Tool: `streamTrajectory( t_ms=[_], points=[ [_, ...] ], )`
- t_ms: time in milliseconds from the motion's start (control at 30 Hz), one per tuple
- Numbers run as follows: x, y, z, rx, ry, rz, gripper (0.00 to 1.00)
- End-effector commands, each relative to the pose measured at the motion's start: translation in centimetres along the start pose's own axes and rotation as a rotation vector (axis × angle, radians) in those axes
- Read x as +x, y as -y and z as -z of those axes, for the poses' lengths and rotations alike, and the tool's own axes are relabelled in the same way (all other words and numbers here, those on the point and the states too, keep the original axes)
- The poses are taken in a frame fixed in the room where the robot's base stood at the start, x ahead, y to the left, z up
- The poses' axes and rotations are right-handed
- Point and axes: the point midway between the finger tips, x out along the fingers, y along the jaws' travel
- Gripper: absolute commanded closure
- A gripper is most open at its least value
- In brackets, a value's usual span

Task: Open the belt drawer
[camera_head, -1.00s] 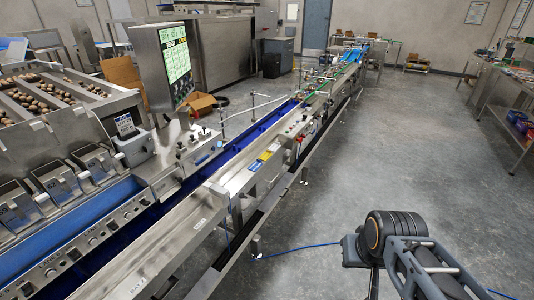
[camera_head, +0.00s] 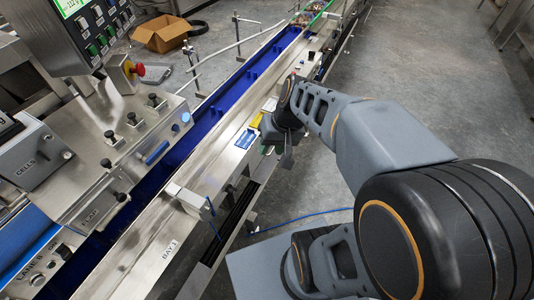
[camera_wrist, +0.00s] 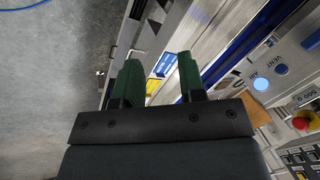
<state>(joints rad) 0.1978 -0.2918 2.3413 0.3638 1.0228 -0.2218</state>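My gripper (camera_wrist: 158,60) shows two green fingers spread apart with nothing between them. The blue belt (camera_head: 214,104) runs in a channel along the steel conveyor frame (camera_head: 150,245). I cannot tell which part is the belt drawer; no open drawer shows.
A control panel with a red emergency button (camera_head: 138,69) and several knobs stands left of the belt. A cardboard box (camera_head: 162,34) lies on the floor behind. A thin blue cable (camera_head: 310,216) crosses the floor. Open grey floor (camera_head: 420,65) lies right of the conveyor.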

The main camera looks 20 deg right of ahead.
Motion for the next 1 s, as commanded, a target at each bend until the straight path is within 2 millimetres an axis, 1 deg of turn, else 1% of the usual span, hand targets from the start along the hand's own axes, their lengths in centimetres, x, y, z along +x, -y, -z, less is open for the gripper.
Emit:
streamTrajectory(
  t_ms=[33, 67, 100, 167, 200, 267, 300, 367, 400, 533, 600, 700, 800, 833, 933, 1000],
  points=[
    [5.3, -2.1, 0.9, 0.063, 0.034, 0.078, 0.63],
    [6.9, -2.8, 1.6, 0.092, 0.045, 0.129, 0.63],
    [8.9, -3.7, 2.7, 0.131, 0.054, 0.201, 0.63],
    [11.7, -5.3, 4.3, 0.186, 0.053, 0.308, 0.63],
    [13.5, -6.5, 5.5, 0.222, 0.044, 0.38, 0.63],
    [16.0, -8.5, 7.2, 0.273, 0.016, 0.483, 0.63],
    [17.6, -10.0, 8.3, 0.305, -0.008, 0.548, 0.63],
    [19.7, -12.4, 9.8, 0.35, -0.056, 0.638, 0.63],
    [20.9, -14.0, 10.7, 0.377, -0.092, 0.691, 0.63],
    [24.2, -19.1, 13.0, 0.449, -0.217, 0.829, 0.63],
    [25.5, -21.5, 13.8, 0.479, -0.279, 0.882, 0.63],
    [26.7, -24.1, 14.4, 0.508, -0.353, 0.933, 0.63],
    [27.4, -25.8, 14.9, 0.526, -0.403, 0.962, 0.63],
    [27.6, -26.1, 15.0, 0.529, -0.413, 0.968, 0.63],
    [28.1, -26.3, 15.5, 0.535, -0.432, 0.979, 0.63],
    [28.6, -25.8, 16.0, 0.535, -0.435, 0.982, 0.63]
  ],
)
